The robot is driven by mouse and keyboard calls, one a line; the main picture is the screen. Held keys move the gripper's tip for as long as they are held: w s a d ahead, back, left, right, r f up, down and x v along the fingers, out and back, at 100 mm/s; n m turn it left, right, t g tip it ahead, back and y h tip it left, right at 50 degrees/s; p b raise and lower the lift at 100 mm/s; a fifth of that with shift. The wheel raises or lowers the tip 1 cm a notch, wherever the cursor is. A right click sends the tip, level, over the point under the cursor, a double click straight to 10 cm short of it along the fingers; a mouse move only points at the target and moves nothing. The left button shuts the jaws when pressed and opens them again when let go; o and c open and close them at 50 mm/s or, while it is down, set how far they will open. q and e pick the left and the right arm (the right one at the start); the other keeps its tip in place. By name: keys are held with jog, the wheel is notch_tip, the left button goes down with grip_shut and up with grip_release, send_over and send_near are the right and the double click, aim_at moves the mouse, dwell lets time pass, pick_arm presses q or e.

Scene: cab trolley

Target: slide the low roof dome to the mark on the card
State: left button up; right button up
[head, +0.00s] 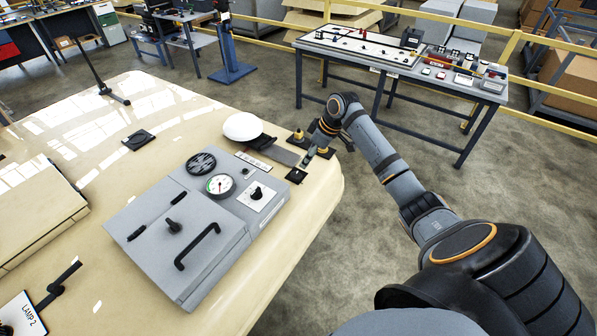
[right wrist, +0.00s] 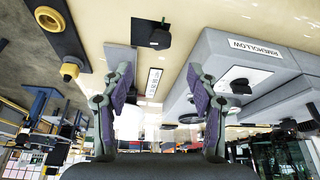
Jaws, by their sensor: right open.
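The low roof dome (head: 242,126) is white and smooth and sits on the cream roof, left of my right gripper, with a dark grey flat piece beside it. My right gripper (head: 306,158) is at the roof's right edge, low and apart from the dome. In the right wrist view my right gripper (right wrist: 158,108) is open, with nothing clearly held between its purple pads. A narrow white card with print (head: 253,161) lies in front of the dome; I cannot make out a mark on it. My left gripper is not in view.
A grey box with gauge and handle (head: 175,240) stands in front of the dome. Yellow-topped fittings (head: 299,136) and a small black block (head: 296,175) are close to my right gripper. A blue-legged bench (head: 400,65) stands beyond. The roof left of the dome is mostly clear.

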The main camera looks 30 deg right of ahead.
aim_at(297, 174)
jog(key=p+x, duration=0.2)
jog(key=x, duration=0.7)
jog(key=shift+a+f, duration=0.1)
jog(key=shift+f, duration=0.05)
jog(key=shift+w+a+f, duration=0.1)
jog(key=shift+f, duration=0.3)
grip_shut()
